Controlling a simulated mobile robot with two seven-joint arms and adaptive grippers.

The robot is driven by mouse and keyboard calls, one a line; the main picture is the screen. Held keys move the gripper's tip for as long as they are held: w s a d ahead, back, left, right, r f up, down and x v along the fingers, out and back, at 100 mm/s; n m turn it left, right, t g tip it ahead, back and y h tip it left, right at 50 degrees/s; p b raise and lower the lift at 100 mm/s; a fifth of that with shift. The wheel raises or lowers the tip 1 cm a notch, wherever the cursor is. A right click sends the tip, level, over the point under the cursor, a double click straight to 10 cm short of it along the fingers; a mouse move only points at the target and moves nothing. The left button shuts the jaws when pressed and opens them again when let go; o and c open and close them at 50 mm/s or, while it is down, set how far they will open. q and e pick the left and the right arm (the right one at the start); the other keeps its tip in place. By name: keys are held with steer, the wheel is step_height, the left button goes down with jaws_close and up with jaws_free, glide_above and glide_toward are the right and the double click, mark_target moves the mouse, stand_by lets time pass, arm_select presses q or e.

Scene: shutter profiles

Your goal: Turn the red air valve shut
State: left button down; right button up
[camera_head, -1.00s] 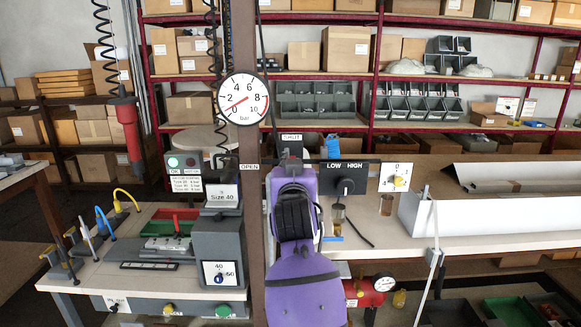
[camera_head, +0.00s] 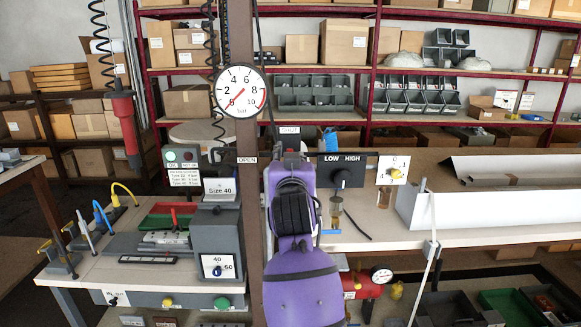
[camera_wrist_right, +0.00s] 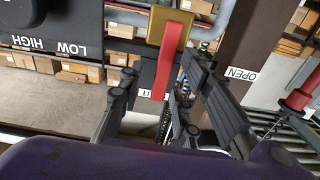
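The red air valve lever (camera_wrist_right: 168,62) shows in the right wrist view, fixed to a brass-yellow valve plate (camera_wrist_right: 166,24). Its free end points to a partly covered label that looks like SHUT; the SHUT label (camera_head: 289,130) also shows in the head view. The OPEN label (camera_wrist_right: 240,73) is off to the side on the brown post. My right gripper (camera_wrist_right: 164,70) has its dark fingers apart, one on each side of the lever, with a gap on the left side. In the head view my purple right arm hides the lever. My left gripper is not in view.
The pressure gauge (camera_head: 240,91) on the brown post (camera_head: 248,220) reads about 0. A LOW/HIGH knob panel (camera_head: 342,171) stands close right of my arm. A grey fixture box (camera_head: 217,240) is left of the post. A white profile (camera_head: 490,208) lies on the right bench.

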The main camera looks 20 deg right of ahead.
steer(key=v, duration=1.1)
steer(key=shift+s, duration=0.25)
steer(key=shift+a, duration=0.15)
